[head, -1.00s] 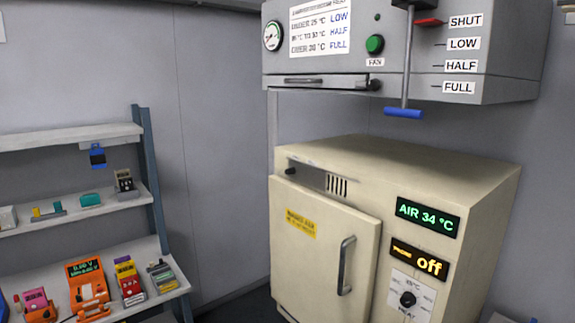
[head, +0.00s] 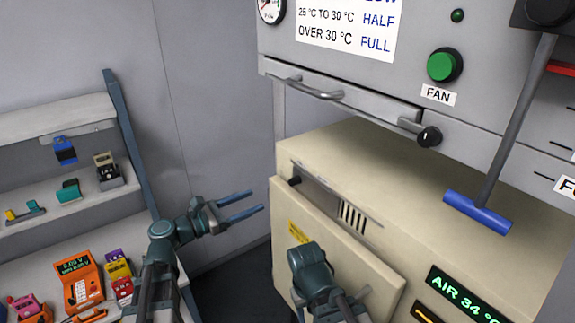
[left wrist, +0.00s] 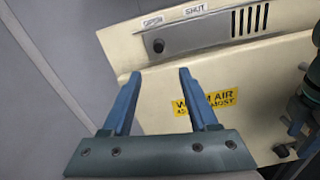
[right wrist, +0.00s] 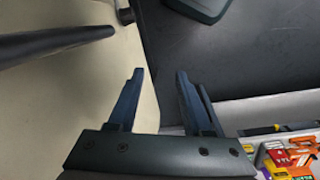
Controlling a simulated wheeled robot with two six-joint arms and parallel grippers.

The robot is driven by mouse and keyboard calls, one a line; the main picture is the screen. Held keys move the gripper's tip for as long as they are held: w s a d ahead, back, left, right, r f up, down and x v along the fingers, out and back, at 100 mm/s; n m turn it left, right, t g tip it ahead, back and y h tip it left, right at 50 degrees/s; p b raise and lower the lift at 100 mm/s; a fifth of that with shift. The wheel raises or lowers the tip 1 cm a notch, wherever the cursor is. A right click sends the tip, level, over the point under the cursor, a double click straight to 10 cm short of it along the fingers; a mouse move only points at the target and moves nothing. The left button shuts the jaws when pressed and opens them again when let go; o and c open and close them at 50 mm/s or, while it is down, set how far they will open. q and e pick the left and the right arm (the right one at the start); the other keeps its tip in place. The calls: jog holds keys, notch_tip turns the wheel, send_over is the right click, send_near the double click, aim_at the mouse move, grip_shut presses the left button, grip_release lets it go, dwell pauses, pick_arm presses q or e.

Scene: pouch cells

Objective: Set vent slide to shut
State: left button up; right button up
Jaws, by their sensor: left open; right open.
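The vent slide is a grey strip (left wrist: 205,38) along the top of the cream cabinet's front, with a black knob (left wrist: 158,45) at its left end. The knob sits below the OPEN label (left wrist: 152,20), left of the SHUT label (left wrist: 194,9). In the head view the knob (head: 294,181) also shows, but the labels are not readable. My left gripper (head: 256,201) is open and empty, left of the knob and apart from it. In the left wrist view its fingers (left wrist: 160,74) point toward the knob. My right gripper (right wrist: 160,72) is open and empty, low before the cabinet door.
The cream cabinet (head: 420,205) has vent slots (head: 352,217) right of the slide. A grey hood (head: 400,90) hangs above, with a blue-handled lever (head: 478,212) reaching down. Shelves (head: 60,165) with small devices stand left. My right arm is close to the cabinet door.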

aim_at(290, 184)
pick_arm(q)
jog(key=x, duration=1.3)
jog(key=shift+w+d+r, duration=0.2)
jog(key=shift+d+r, duration=0.05)
jog(key=shift+r, duration=0.1)
grip_shut()
dwell(1.0)
